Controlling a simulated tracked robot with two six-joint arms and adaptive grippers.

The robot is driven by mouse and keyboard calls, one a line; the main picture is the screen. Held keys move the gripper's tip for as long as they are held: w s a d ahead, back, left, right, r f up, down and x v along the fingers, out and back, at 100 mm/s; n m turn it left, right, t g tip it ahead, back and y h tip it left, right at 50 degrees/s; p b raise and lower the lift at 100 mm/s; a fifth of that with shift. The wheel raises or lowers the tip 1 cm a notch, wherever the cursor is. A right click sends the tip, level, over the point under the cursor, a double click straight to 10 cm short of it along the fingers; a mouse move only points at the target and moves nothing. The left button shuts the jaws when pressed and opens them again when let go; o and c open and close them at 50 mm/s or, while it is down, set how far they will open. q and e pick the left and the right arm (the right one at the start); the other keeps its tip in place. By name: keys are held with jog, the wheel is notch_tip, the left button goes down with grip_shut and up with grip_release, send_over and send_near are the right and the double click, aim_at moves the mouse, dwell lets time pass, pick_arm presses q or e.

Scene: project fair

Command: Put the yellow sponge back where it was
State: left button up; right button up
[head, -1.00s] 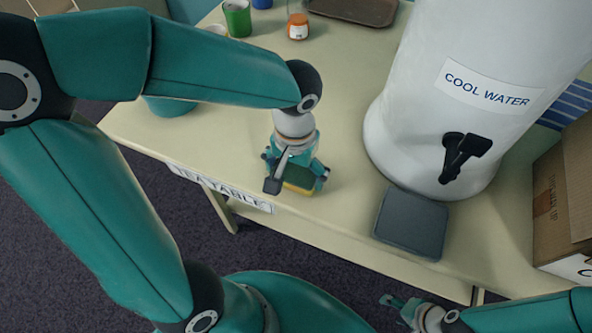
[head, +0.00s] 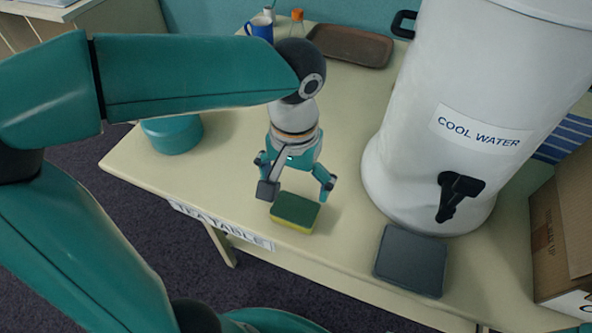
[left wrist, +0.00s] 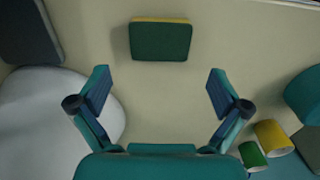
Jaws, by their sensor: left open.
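The yellow sponge (head: 294,213) has a green top and lies flat on the tea table (head: 237,178), close to the front edge and the table's name sign. In the left wrist view the sponge (left wrist: 160,41) is beyond the fingertips, with clear table between. My left gripper (head: 297,193) is open and empty, just behind and above the sponge in the head view. Its two spread fingers (left wrist: 157,92) show in the left wrist view with nothing between them.
A white water cooler (head: 400,190) with a black tap stands right of the sponge. A dark grey slab (head: 410,260) lies before it. A teal round container (head: 172,134) is on the left, a brown tray (head: 350,45) at the back, a cardboard box (head: 565,235) at right.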

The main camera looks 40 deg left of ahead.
pick_arm(q)
notch_tip(320, 180, up, 2)
jog(key=shift+r, duration=0.25)
dwell(0.4)
